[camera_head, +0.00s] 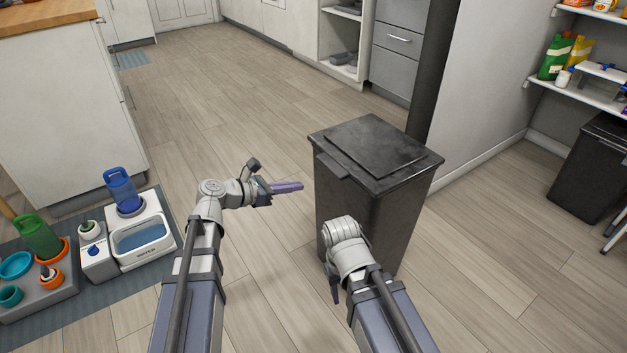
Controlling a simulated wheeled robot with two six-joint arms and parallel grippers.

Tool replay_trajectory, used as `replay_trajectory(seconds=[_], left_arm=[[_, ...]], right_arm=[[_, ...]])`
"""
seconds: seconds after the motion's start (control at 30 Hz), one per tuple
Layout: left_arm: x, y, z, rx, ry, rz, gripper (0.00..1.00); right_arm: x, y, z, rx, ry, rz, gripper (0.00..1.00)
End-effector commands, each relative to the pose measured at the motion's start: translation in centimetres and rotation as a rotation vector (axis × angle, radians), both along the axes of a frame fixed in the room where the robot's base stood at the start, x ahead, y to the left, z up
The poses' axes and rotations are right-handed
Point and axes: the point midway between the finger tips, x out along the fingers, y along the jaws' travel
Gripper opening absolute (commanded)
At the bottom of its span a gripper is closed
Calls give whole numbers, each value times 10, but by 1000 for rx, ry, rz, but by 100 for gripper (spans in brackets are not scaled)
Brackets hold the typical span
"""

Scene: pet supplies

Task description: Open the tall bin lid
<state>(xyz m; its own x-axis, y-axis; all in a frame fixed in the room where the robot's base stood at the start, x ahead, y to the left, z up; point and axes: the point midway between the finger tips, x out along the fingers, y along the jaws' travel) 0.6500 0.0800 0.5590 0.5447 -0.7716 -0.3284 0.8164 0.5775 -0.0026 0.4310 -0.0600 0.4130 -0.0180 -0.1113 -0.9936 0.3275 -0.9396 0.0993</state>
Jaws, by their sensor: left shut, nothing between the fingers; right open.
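The tall bin (372,212) is dark grey and stands upright on the wood floor in the middle right. Its lid (378,147) lies flat on top, closed, with a small tab (331,166) at the front left edge. My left gripper (298,186) is shut and empty, just left of the bin, below lid height in the picture. A gap shows between its tips and the bin wall. My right gripper (335,291) hangs in front of the bin's lower part. It is open, mostly hidden by its own wrist, and contact with the bin cannot be judged.
A feeding mat (95,304) with bowls, green and blue bottles and a water fountain (142,240) lies at the left. A second dark bin (592,170) stands under shelves (590,92) at the right. A grey wall (490,75) rises behind the tall bin. Floor behind my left gripper is clear.

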Motion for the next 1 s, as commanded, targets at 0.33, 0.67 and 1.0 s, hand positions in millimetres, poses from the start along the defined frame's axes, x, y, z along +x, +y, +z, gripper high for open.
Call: replay_trajectory(seconds=[0.33,0.67,1.0], left_arm=[[33,-45,-23,1,0,-7,0],[53,-76,-11,3,-1,-2,0],[53,-76,7,3,-1,-3,0]], right_arm=[[0,0,-23,0,-1,-1,50],[0,0,-10,0,-1,-1,50],[0,0,8,0,0,2,50]])
